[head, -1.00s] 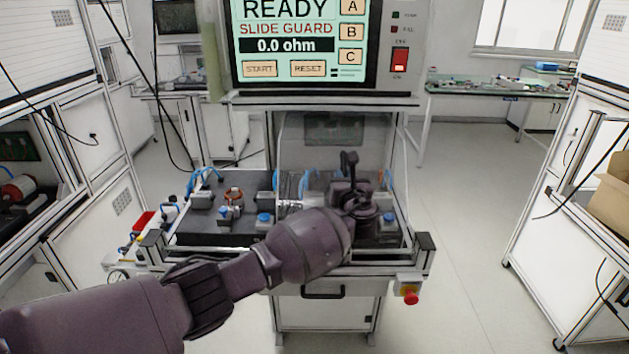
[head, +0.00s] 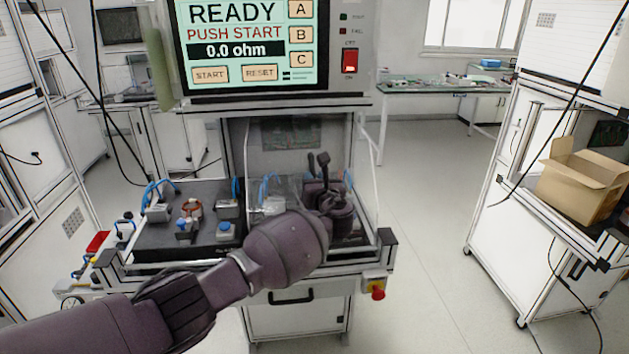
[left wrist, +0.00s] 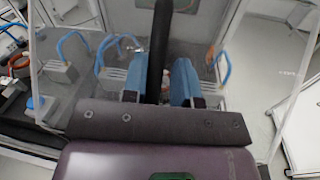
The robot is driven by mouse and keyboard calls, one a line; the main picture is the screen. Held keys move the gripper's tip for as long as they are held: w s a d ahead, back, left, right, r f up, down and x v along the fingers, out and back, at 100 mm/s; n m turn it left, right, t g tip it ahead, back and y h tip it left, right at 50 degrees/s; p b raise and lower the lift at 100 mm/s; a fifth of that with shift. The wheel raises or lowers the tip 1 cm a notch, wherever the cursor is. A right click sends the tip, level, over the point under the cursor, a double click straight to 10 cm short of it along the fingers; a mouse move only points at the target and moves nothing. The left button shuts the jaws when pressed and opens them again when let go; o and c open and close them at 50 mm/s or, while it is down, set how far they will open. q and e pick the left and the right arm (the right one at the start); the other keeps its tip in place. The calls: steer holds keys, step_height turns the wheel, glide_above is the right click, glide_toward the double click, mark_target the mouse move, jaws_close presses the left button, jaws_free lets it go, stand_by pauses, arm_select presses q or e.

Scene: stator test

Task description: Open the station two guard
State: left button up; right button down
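The clear slide guard (head: 262,192) stands over the right-hand station of the bench, behind my left arm; its panel also spans the left wrist view (left wrist: 95,50). The left-hand station (head: 185,236) is uncovered. My left gripper (head: 322,180) is at the guard, over the right station. In the left wrist view, the blue fingertips of my left gripper (left wrist: 168,82) sit on either side of a dark upright handle bar (left wrist: 162,45) and appear shut on it. My wrist and arm hide much of the right station. My right gripper is not in view.
The test screen (head: 250,45) above the bench reads READY, PUSH START, 0.0 ohm. A red stop button (head: 378,293) is at the bench's front right. A cardboard box (head: 580,185) sits on a right-hand bench. The floor to the right is open.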

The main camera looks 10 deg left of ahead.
arm_select(q)
steer(key=shift+s, duration=0.1)
steer(key=p+v, duration=0.1)
steer(key=v, duration=0.9)
steer(key=shift+s, duration=0.3)
steer(key=shift+d, duration=0.1)
